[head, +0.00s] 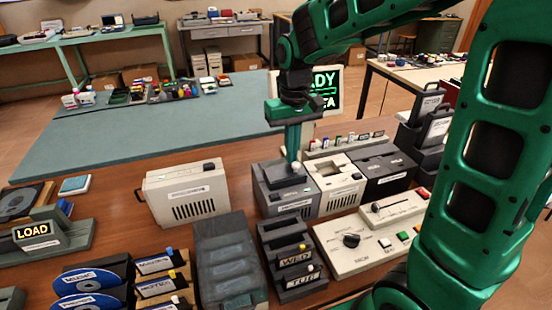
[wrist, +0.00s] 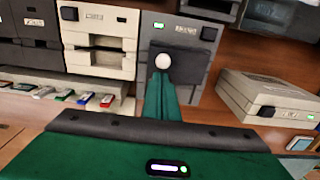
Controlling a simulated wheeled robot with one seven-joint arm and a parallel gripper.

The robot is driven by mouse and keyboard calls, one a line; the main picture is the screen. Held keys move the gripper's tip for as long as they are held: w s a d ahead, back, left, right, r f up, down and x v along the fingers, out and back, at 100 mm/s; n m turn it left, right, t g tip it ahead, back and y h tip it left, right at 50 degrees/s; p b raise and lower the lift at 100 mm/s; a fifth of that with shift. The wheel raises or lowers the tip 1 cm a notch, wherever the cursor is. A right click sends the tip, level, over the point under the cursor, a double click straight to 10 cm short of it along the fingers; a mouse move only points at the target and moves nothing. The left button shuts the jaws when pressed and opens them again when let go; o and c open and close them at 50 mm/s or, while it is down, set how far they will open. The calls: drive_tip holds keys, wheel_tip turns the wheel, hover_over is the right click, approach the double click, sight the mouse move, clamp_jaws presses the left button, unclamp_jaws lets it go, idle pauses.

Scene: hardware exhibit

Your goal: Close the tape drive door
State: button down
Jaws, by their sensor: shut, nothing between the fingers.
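A grey drive (head: 290,203) stands in the row at the middle of the table. It has a dark door panel (head: 272,176) with a white knob, and the panel shows in the wrist view (wrist: 192,66). I cannot tell for sure how far the door stands open. My gripper (head: 292,156) is shut and empty, pointing down at the door. In the wrist view its fingertips (wrist: 163,76) are right at the white knob (wrist: 163,61). Whether they touch the knob or the door is unclear.
A beige drive (head: 338,187) and a black drive (head: 386,172) stand close to the right. A beige vented box (head: 187,192) stands to the left with free table between. A control panel (head: 368,250) with a dial and dark trays (head: 228,262) lie in front.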

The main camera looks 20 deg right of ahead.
drive_tip(key=shift+w, duration=0.1)
wheel_tip(320, 180, up, 7)
idle(0.8)
drive_tip(key=s+d+f+m, duration=0.3)
drive_tip(key=s+d, duration=0.5)
drive_tip(key=s, duration=0.4)
drive_tip(key=s+d+f+m, duration=0.3)
drive_tip(key=s+d, duration=0.6)
drive_tip(key=s, duration=0.4)
drive_tip(key=shift+s+f, duration=0.15)
drive_tip(key=shift+f, duration=0.3)
